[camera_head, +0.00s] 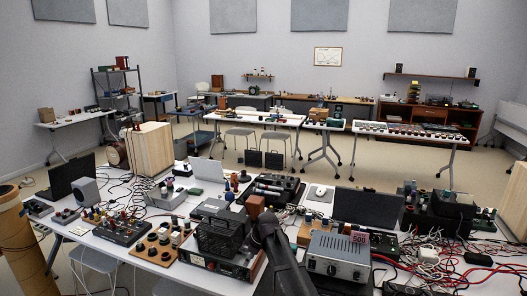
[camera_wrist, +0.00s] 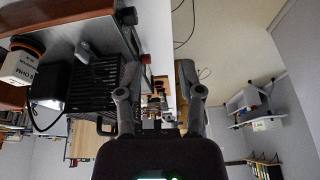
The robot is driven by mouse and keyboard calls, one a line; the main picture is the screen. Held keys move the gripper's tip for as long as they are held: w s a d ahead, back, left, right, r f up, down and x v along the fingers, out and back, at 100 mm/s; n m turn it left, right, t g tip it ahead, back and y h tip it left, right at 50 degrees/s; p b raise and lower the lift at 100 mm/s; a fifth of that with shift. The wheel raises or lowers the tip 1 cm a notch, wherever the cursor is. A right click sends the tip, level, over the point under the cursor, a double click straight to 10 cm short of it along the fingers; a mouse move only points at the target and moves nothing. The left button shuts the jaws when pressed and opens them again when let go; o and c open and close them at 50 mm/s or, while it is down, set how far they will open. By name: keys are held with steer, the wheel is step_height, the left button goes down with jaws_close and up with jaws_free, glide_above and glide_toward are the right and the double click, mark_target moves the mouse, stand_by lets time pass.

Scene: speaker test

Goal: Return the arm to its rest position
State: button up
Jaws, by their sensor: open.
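My arm (camera_head: 280,258) rises from the bottom edge of the head view and reaches out over the front bench (camera_head: 80,236). My gripper (camera_wrist: 158,75) shows clearly in the wrist view, with its two dark fingers spread apart. No object is held between the fingers; background items show through the gap. In the head view the fingertips are hard to make out against the dark devices. The wrist view is turned on its side, with bench equipment to the left of the fingers.
The front bench is crowded. A grey power supply (camera_head: 336,257) stands just right of my arm, and a black ribbed device (camera_head: 220,238) stands just left. A dark laptop (camera_head: 367,208) and red and black cables lie to the right. Open floor (camera_head: 385,178) lies beyond the bench.

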steer(key=s+d+f+m+h+b, duration=0.1)
steer(key=s+d+f+m+h, duration=0.1)
steer(key=s+d+m, duration=0.4)
steer(key=s+d+f+m+g+h+b, duration=0.1)
steer(key=s+d+m, duration=0.6)
steer(key=s+d, duration=0.9)
steer(key=shift+s+f+h+b, duration=0.5)
steer(key=shift+s+f+b, duration=0.25)
steer(key=shift+s, duration=0.4)
steer(key=shift+a, duration=0.1)
